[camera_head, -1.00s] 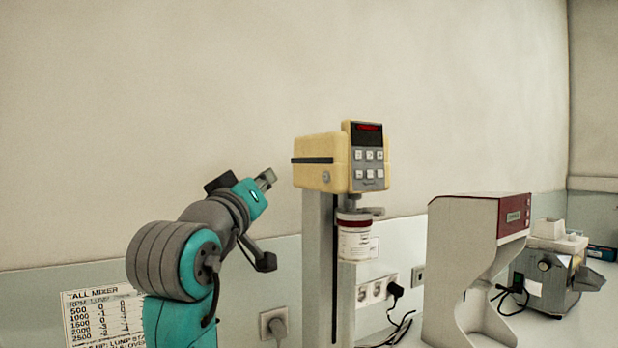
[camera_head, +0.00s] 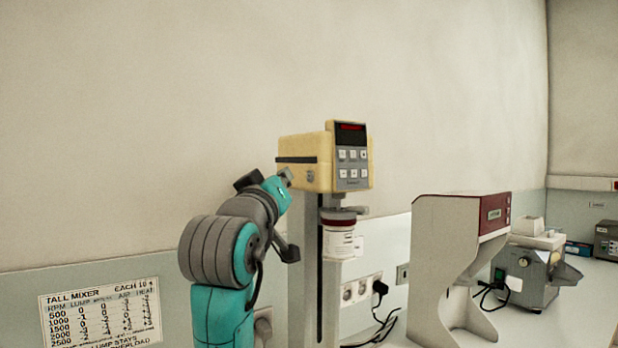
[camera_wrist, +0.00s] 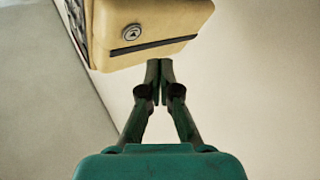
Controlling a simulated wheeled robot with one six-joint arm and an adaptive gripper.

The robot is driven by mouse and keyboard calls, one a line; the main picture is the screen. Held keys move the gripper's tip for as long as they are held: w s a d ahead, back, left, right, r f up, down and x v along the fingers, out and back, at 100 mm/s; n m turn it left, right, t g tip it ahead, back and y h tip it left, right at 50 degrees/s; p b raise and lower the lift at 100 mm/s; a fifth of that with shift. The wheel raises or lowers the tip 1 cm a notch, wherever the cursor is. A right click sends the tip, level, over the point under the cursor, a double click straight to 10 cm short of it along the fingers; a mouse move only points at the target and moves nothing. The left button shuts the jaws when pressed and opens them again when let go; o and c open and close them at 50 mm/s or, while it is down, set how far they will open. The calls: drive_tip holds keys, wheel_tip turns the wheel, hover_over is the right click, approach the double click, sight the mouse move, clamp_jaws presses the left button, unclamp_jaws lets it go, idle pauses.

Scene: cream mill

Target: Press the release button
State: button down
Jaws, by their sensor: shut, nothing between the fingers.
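The tall mixer has a cream-yellow head (camera_head: 300,160) with a red display and a grey keypad (camera_head: 352,165) on its front. On the side of the head, below a black stripe, is a small round silver button-like piece (camera_head: 310,175). It shows larger in the wrist view (camera_wrist: 132,32). No label marks it as the release button. My gripper (camera_head: 287,176) is shut and empty, beside the left end of the head. In the wrist view its fingertips (camera_wrist: 159,66) are together, at the head's lower edge, right of and below the round piece. I cannot tell whether they touch the head.
A jar (camera_head: 338,240) with a dark red lid hangs under the mixer head by the grey column (camera_head: 305,270). A white-and-red machine (camera_head: 455,260) and a grey device (camera_head: 527,272) stand to the right. A printed mixer chart (camera_head: 100,315) is at lower left. Cables hang from wall sockets.

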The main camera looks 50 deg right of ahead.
drive_tip(key=shift+s+d, duration=0.15)
drive_tip(key=shift+d, duration=0.4)
drive_tip(key=shift+s+d, duration=0.15)
drive_tip(key=shift+d, duration=0.35)
drive_tip(key=shift+d, duration=0.1)
idle(0.7)
drive_tip(key=shift+s+d, duration=0.1)
drive_tip(key=shift+d, duration=0.2)
drive_tip(key=shift+s+d, duration=0.1)
drive_tip(key=shift+d, duration=0.2)
idle(0.6)
drive_tip(key=shift+a, duration=0.1)
drive_tip(key=shift+w+a, duration=0.2)
drive_tip(key=shift+a, duration=0.4)
drive_tip(key=shift+a, duration=0.1)
drive_tip(key=shift+w+a, duration=0.25)
drive_tip(key=shift+a, duration=0.5)
drive_tip(key=shift+w+a, duration=0.2)
drive_tip(key=shift+a, duration=0.6)
drive_tip(key=shift+w+a, duration=0.25)
drive_tip(key=shift+a, duration=0.5)
